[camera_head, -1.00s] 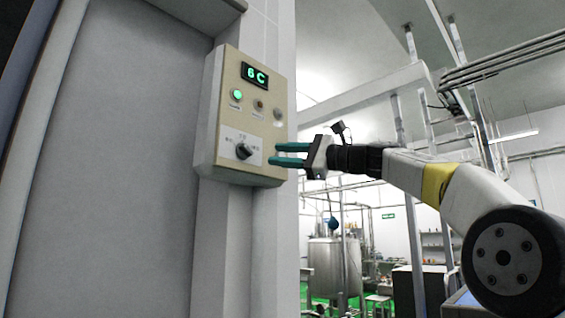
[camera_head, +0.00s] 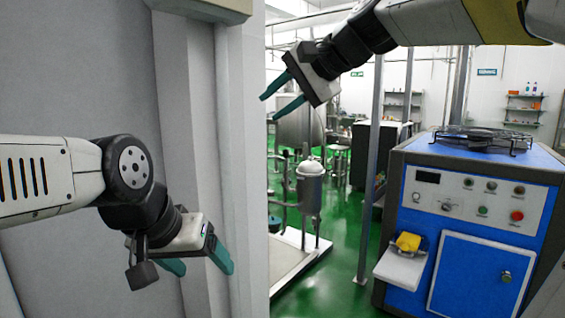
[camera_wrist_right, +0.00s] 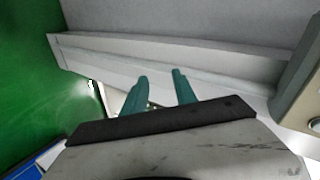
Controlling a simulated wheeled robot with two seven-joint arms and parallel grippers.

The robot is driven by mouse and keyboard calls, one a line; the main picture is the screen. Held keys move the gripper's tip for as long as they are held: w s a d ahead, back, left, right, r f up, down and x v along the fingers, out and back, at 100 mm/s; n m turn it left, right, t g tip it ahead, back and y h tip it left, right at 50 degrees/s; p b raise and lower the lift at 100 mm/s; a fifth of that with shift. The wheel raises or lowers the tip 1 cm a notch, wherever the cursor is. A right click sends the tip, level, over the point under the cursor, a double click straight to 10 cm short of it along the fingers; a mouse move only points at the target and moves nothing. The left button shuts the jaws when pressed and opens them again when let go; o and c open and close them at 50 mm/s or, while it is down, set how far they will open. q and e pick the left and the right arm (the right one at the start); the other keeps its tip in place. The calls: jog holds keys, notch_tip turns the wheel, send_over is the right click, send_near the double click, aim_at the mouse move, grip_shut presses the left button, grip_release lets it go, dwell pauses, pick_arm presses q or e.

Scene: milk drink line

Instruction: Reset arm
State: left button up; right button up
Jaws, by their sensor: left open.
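My left gripper (camera_head: 203,271) hangs at the lower left of the head view, in front of the grey wall. Its teal fingers are apart and empty, pointing down and right. My right gripper (camera_head: 271,107) is at the top middle of the head view, its arm coming in from the upper right. Its teal fingers are spread with nothing between them and point down-left. In the right wrist view the same right gripper (camera_wrist_right: 160,76) shows empty fingers with a gap, in front of a pale wall edge.
The bottom of the beige control panel (camera_head: 205,9) shows at the top left. A blue machine (camera_head: 475,225) with buttons and a yellow item (camera_head: 408,241) on its ledge stands at the right. A metal tank (camera_head: 301,128) is behind. Green floor (camera_head: 345,235) lies open between.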

jog(key=s+d+f+n+h, duration=0.2)
jog(key=s+d+f, duration=0.3)
jog(key=f, duration=0.3)
jog(key=s+d+f+n+g+h, duration=0.1)
jog(key=s+d+f+n+h, duration=0.1)
jog(key=s+d+f, duration=0.3)
jog(key=s+d+f+n+h, duration=0.2)
jog(key=s+d+f, duration=0.3)
jog(key=f, duration=0.8)
jog(key=shift+s+d+f+g+h, duration=0.25)
jog(key=shift+s+g+h, duration=0.05)
jog(key=shift+s, duration=0.45)
